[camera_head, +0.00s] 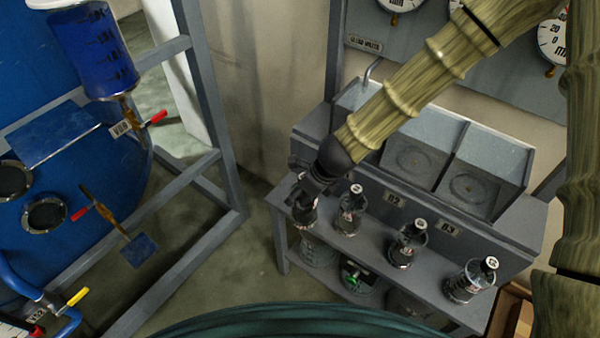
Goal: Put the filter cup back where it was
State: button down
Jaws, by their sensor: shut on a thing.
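My gripper (304,193) is at the left end of the grey bench's lower front shelf. It is shut on a small clear cup with a dark top, taken as the filter cup (303,216), whose upper part my fingers hide. The cup is upright at the left end of a row of similar cups. I cannot tell whether its base touches the shelf (380,260).
Similar cups with dark tops and white-marked caps stand to the right: one close by (351,212), others farther along (408,243) (471,279). Open grey bins (484,170) rise behind. A blue tank (60,130) and grey frame (215,110) stand left.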

jog(key=w+a+f+p, duration=0.1)
jog(key=w+f+p, duration=0.3)
jog(key=w+p, duration=0.3)
jog(key=shift+w+f, duration=0.2)
jog(key=shift+w, duration=1.6)
jog(key=shift+f, duration=0.15)
jog(key=shift+c, duration=1.5)
grip_release()
jog(key=shift+d+r, duration=0.1)
jog(key=shift+r, duration=0.1)
jog(key=b+v, duration=0.2)
jog(key=v, duration=0.9)
jog(key=shift+r+b, duration=0.4)
jog(key=shift+s+d, duration=0.1)
